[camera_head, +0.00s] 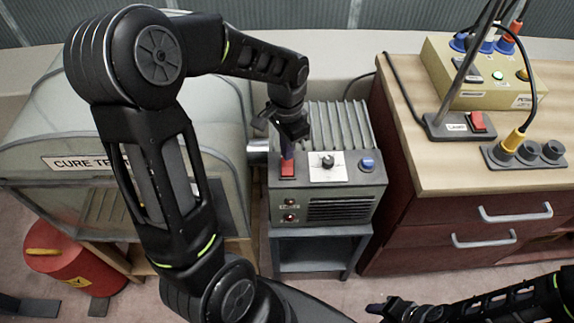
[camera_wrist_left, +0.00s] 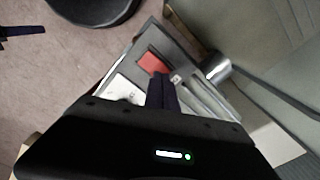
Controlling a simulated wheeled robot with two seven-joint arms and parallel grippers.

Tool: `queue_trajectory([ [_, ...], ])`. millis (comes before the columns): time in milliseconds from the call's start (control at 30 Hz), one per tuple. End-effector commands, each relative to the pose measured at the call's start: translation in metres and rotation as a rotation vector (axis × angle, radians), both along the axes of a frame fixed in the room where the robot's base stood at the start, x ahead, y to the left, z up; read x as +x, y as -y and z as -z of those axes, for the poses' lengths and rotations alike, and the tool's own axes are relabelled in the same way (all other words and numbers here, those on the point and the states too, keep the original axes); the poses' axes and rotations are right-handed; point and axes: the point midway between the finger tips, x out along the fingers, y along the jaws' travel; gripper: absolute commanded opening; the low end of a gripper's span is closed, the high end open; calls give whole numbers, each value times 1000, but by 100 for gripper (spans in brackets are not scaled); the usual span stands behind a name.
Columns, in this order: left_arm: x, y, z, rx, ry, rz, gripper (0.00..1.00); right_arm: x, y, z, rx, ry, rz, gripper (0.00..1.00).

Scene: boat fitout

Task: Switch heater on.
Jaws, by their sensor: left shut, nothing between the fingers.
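The heater (camera_head: 325,190) is a grey box with a ribbed back, standing on a small grey stand. Its top panel carries a red rocker switch (camera_head: 288,168), a knob (camera_head: 327,161) on a white plate and a blue button (camera_head: 367,163). My left gripper (camera_head: 287,152) is shut and empty, pointing down with its tips at or just above the back edge of the red switch. In the left wrist view the shut fingers (camera_wrist_left: 161,92) end beside the red switch (camera_wrist_left: 152,62); contact cannot be told. My right gripper (camera_head: 385,308) is at the bottom edge; its finger opening is unclear.
A wooden-topped red cabinet (camera_head: 430,180) stands right of the heater, with a lamp switch base (camera_head: 455,127), a socket strip (camera_head: 525,155) and a yellow box (camera_head: 485,75) on it. A cure tent (camera_head: 60,130) stands left, a red bin (camera_head: 75,262) below it.

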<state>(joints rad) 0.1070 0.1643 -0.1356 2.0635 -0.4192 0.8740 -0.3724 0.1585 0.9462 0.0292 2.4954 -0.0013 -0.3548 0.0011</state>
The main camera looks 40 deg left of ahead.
Motion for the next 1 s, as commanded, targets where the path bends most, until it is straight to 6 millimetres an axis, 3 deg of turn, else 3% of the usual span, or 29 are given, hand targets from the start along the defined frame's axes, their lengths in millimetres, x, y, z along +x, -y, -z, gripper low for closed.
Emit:
queue_trajectory([
  [1000, 0, 0, 13, 0, 0, 0, 0, 0, 0, 10, 0, 0, 0, 40],
])
